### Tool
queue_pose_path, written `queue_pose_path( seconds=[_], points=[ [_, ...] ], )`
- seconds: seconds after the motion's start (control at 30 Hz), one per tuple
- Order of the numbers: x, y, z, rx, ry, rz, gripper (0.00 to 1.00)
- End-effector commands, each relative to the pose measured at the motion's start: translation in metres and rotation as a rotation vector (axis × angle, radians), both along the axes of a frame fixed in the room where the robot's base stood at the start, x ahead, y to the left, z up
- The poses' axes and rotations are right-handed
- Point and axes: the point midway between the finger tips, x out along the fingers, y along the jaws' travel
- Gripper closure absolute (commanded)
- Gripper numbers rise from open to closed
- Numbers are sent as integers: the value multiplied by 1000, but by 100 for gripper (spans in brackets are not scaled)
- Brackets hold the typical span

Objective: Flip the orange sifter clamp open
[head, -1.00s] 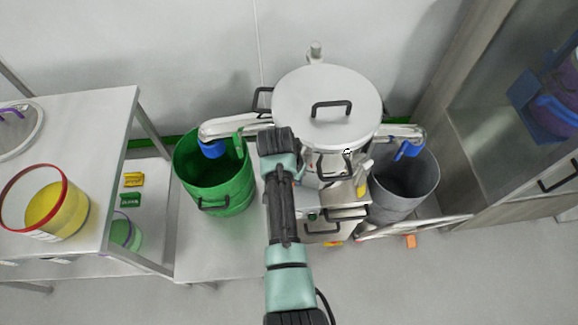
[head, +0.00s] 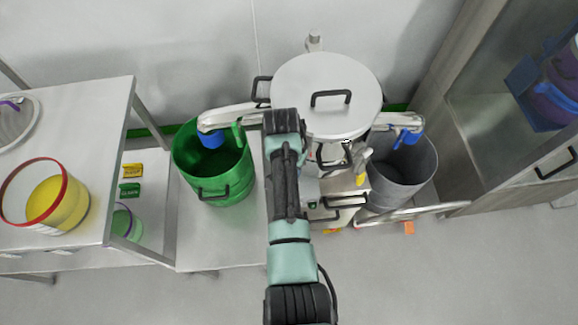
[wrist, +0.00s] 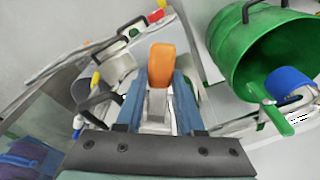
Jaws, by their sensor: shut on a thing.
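The orange clamp (wrist: 168,64) shows in the wrist view as a rounded orange handle on a pale metal bracket. My gripper (wrist: 167,84) has its blue fingers on either side of the handle and is shut on it. The sifter (head: 318,84) is a steel drum with a flat round lid and a black handle, seen in the head view. My arm covers the clamp and my fingertips there, at the sifter's front left.
A green bin (head: 242,180) stands left of the sifter and a grey bin (head: 402,190) right of it, under side spouts with blue ends. A table (head: 112,110) with a red-rimmed tub (head: 75,215) is at left. A cabinet (head: 475,150) stands at right.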

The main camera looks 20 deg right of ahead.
Motion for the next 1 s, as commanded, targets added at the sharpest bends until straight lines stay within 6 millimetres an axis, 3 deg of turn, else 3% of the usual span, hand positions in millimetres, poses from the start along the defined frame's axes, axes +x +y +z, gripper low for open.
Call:
queue_pose_path(
  seconds=[0.03,0.37,0.4,0.57,0.87,1.0],
  points=[
    [10,-11,11,-24,-36,-8,100],
    [10,-11,11,-23,-35,-9,100],
    [10,-11,11,-23,-35,-9,61],
    [8,-9,9,-20,-30,-9,32],
    [7,-6,7,-16,-23,-4,32],
    [6,-5,15,-16,-24,-4,32]
  ],
)
